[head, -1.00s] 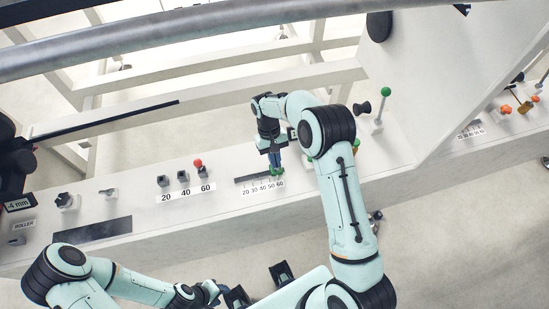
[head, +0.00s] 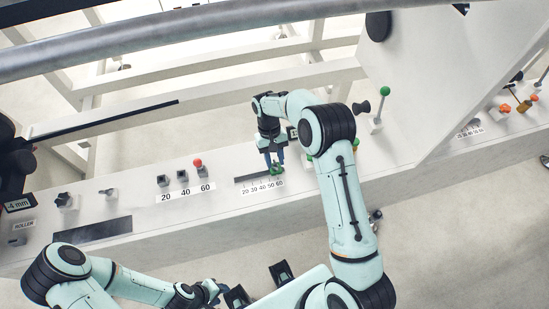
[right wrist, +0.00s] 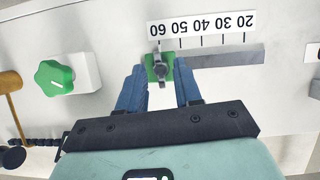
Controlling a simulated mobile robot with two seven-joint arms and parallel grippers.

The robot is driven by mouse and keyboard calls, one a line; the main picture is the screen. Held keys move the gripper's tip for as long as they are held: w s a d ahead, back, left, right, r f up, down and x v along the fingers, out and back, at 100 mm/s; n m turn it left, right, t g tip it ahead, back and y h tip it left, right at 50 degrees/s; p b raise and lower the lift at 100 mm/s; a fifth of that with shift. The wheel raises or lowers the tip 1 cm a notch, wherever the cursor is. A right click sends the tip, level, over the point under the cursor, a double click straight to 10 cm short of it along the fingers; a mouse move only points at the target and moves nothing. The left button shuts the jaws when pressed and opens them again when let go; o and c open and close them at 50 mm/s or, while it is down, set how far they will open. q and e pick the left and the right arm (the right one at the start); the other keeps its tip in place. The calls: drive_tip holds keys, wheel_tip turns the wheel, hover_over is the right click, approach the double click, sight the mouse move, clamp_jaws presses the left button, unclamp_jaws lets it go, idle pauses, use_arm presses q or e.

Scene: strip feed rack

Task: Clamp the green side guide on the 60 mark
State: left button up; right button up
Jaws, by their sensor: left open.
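The green side guide (right wrist: 150,62), a small block with a grey wing-shaped clamp piece on top, sits at the 60 end of the scale (right wrist: 203,27) in the right wrist view. The clamp piece points across the slot (right wrist: 230,57); whether it is tight I cannot tell. In the head view the guide (head: 277,169) is partly hidden by my right gripper (head: 274,163). My left gripper (head: 212,289) is open and empty at the bottom edge, away from the rack.
A green knob on a white block (right wrist: 53,77) and a brass-coloured handle (right wrist: 12,95) stand beside the guide. Along the rack are a red-topped control (head: 198,163), a black star knob (head: 64,200) and a green-ball lever (head: 385,92). A tall white panel (head: 450,80) rises at right.

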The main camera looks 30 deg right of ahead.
use_arm(q)
drive_tip(key=r+p, duration=0.1)
drive_tip(key=w+r+p, duration=0.1)
drive_tip(key=shift+w+r, duration=0.25)
drive_tip(key=shift+r, duration=0.05)
use_arm(e)
drive_tip(key=a+v, duration=0.1)
drive_tip(key=v, duration=1.2)
drive_tip(key=shift+d+r, duration=0.2)
drive_tip(key=shift+d, duration=0.3)
